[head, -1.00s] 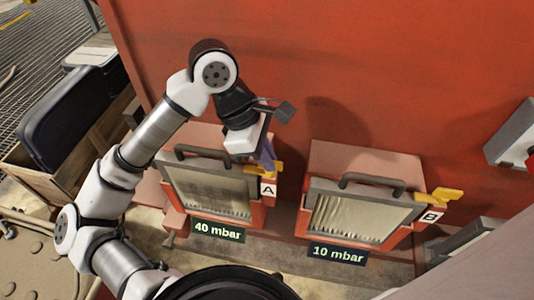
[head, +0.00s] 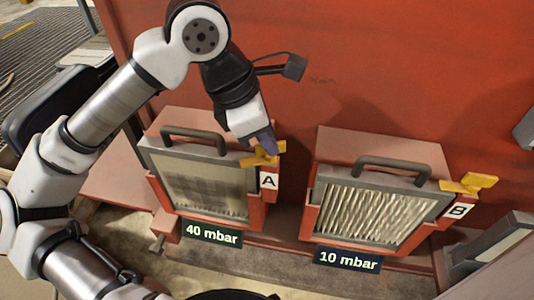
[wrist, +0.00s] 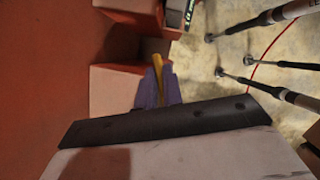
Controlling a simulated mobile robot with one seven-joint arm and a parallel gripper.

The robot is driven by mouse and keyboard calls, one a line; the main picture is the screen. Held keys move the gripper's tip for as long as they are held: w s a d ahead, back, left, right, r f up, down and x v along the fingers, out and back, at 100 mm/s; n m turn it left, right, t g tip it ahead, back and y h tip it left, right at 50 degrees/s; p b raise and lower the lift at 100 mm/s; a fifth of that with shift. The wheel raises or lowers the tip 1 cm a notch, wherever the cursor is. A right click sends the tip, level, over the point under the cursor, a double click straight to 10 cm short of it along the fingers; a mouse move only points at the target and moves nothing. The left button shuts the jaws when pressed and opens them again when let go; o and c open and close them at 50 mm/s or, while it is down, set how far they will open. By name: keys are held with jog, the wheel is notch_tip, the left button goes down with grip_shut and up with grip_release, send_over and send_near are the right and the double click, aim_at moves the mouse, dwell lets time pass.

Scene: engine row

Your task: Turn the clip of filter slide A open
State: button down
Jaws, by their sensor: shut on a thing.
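Filter slide A (head: 200,183) is the left slide in the head view, with a grey frame, a dark handle and a label marked A. Its yellow clip (head: 262,157) is at the upper right corner of the frame. My gripper (head: 266,145) reaches down onto the clip from above, its purple fingers shut on it. In the wrist view the yellow clip (wrist: 157,68) shows between the purple fingertips (wrist: 157,88). The fingers hide part of the clip.
Filter slide B (head: 365,210), with its own yellow clip (head: 470,185), stands to the right. Signs reading 40 mbar (head: 212,234) and 10 mbar (head: 348,261) sit below the slides. The red wall (head: 390,70) rises close behind my gripper.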

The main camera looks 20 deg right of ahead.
jog(key=n+t+b, duration=0.1)
jog(key=n+b, duration=0.2)
jog(key=n+t+b, duration=0.1)
jog(key=n+b, duration=0.2)
jog(key=shift+s+f+n+b, duration=0.15)
jog(key=shift+f+n+b, duration=0.05)
jog(key=shift+n+b, duration=0.15)
jog(key=n+t+b, duration=0.1)
jog(key=n+b, duration=0.1)
jog(key=n, duration=0.1)
jog(key=shift+s+r+t+y, duration=0.1)
jog(key=shift+t+y, duration=0.3)
jog(key=shift+d+r+n+t+y+b, duration=0.1)
jog(key=shift+n+t+y+b, duration=0.35)
jog(key=shift+n+b, duration=1)
jog(key=shift+n+p, duration=0.3)
jog(key=shift+n, duration=0.2)
jog(key=c, duration=1.5)
grip_release()
jog(key=shift+c, duration=0.2)
jog(key=shift+s+r, duration=0.1)
jog(key=shift+r, duration=0.05)
jog(key=p+v, duration=0.2)
jog(key=v, duration=1.1)
jog(key=shift+r, duration=0.35)
jog(key=shift+d, duration=0.1)
